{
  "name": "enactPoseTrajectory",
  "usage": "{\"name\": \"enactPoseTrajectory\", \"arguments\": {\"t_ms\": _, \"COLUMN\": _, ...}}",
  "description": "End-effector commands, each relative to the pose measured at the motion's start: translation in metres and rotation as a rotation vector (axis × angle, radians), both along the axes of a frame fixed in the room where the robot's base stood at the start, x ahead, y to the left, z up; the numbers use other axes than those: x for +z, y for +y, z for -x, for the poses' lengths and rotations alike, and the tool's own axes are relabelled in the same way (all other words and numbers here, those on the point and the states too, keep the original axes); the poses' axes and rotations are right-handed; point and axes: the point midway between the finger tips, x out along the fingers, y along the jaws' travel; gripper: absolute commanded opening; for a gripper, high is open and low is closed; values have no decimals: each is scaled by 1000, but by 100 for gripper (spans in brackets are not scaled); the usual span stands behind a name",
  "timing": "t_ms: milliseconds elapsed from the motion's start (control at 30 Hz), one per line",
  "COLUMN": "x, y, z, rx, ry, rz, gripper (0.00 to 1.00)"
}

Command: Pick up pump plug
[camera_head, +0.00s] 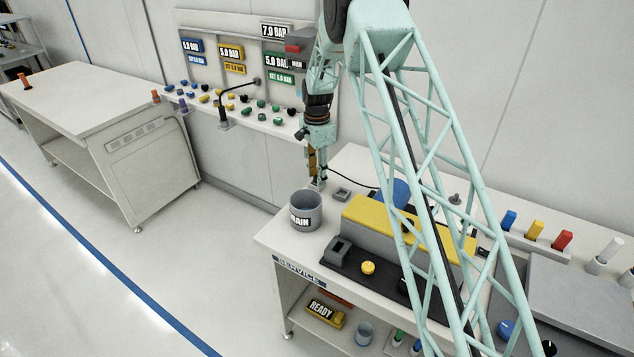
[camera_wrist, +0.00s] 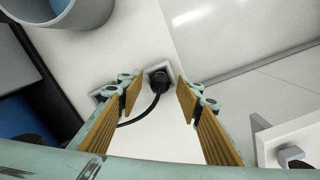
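The pump plug (camera_wrist: 158,82) is a black round plug with a black cable, seated in a small grey square socket in the wrist view. My gripper (camera_wrist: 155,98) is open, with its ribbed tan fingers on either side of the plug, apart from it in the picture. I cannot tell the height gap. In the head view my gripper (camera_head: 318,184) points down over the far left corner of the service bench (camera_head: 268,240). There the plug is hidden behind the gripper; its cable (camera_head: 352,180) runs right to the blue pump (camera_head: 394,191).
A second grey square socket (camera_head: 341,194) sits beside the gripper, partly behind the left finger in the wrist view. The grey DRAIN cup (camera_head: 306,214) stands close in front. A yellow-topped grey unit (camera_head: 400,228) is to the right. A wall panel (camera_head: 232,60) rises behind.

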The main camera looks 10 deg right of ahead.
Motion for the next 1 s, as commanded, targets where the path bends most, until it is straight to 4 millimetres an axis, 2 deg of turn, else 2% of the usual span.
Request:
{"name": "enactPoseTrajectory", "arguments": {"t_ms": 633, "x": -5, "y": 0, "z": 0, "rx": 0, "ry": 0, "rz": 0, "gripper": 33}}
{"name": "enactPoseTrajectory", "arguments": {"t_ms": 933, "x": -5, "y": 0, "z": 0, "rx": 0, "ry": 0, "rz": 0, "gripper": 8}}
{"name": "enactPoseTrajectory", "arguments": {"t_ms": 1000, "x": -5, "y": 0, "z": 0, "rx": 0, "ry": 0, "rz": 0, "gripper": 6}}
